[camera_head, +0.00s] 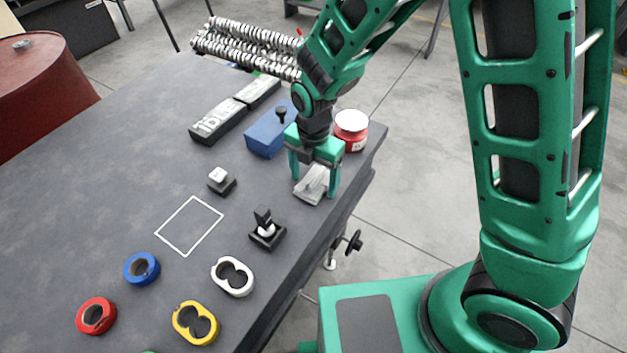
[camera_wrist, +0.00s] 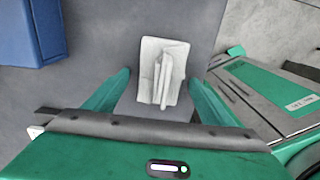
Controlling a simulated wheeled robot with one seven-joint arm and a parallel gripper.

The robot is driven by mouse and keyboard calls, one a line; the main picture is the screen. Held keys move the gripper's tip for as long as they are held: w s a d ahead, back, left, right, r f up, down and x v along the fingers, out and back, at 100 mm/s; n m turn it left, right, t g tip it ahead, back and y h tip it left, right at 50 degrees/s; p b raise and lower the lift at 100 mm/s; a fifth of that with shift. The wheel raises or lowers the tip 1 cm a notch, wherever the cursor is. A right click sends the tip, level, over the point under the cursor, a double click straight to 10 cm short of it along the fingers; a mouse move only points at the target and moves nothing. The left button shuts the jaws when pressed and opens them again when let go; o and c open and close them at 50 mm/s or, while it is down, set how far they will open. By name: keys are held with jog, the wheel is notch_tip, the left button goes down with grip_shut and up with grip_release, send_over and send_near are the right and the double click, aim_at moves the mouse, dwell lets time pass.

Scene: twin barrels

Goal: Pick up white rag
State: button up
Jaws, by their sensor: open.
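The white rag (camera_head: 311,186) lies folded on the dark grey table near its right edge. In the wrist view the rag (camera_wrist: 163,72) shows as a creased, pale rectangle just ahead of and between my fingers. My gripper (camera_head: 314,184) is green, points down and is open, with one finger on each side of the rag in the head view. In the wrist view my gripper (camera_wrist: 160,85) has its fingers wide apart with nothing between them but the rag area. I cannot tell the exact height of the fingertips above the table.
A blue box (camera_head: 266,134) stands behind my gripper, with a red and white round container (camera_head: 351,130) to its right. A black holder (camera_head: 267,232) stands nearer the front. Blue (camera_head: 142,268), red (camera_head: 96,315) and yellow (camera_head: 195,323) pieces lie front left. The table's left middle is clear.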

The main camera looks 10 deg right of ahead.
aim_at(313, 176)
jog(key=c, duration=1.2)
notch_tip(313, 176, up, 10)
jog(key=shift+r, duration=0.1)
